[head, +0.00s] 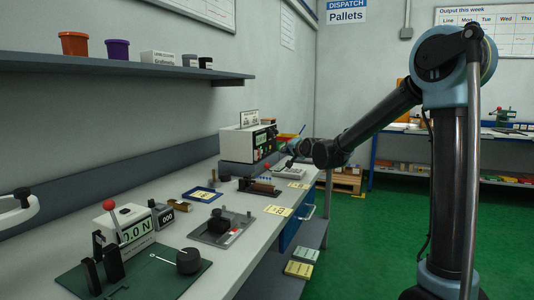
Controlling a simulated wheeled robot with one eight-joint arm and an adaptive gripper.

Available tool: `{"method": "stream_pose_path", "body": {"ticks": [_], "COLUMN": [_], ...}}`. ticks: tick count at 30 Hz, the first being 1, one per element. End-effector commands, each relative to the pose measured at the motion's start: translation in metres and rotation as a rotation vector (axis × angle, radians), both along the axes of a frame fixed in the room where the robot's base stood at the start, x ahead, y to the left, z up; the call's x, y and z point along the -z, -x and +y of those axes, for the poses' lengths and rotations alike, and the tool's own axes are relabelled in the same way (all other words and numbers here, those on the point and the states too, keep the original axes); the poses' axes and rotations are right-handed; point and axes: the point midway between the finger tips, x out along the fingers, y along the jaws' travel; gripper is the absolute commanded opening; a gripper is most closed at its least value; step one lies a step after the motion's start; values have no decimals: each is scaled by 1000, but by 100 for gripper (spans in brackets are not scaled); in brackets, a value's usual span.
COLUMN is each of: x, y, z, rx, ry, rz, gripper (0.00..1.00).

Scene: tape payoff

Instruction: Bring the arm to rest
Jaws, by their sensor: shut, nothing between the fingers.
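My arm reaches in from the right, its upper link sloping down to the left toward the workbench (182,252). My gripper (291,160) is at the far end of the bench, small and dark, above the bench top near a light grey device (290,173). It is shut and I see nothing held in it. Part of the wrist is hidden behind the nearer arm joints. I cannot tell the exact gap between the fingers and the device.
A grey plate fixture (220,230), a blue tray (201,194) and a white instrument box (240,145) stand farther along. A wall shelf (120,67) hangs above. Green floor lies open at right.

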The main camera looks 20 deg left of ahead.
Motion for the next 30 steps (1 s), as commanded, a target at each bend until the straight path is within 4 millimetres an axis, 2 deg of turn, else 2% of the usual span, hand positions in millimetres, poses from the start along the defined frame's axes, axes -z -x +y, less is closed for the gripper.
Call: {"method": "stream_pose_path", "body": {"ticks": [20,23,25,30], "x": [0,1,3,12], "y": [0,2,5,21], "z": [-2,-15,-34,-100], "rx": [1,8,16,39], "ry": [3,30,66,200], "rz": [0,5,12,43], "gripper": [0,0,0,0]}}
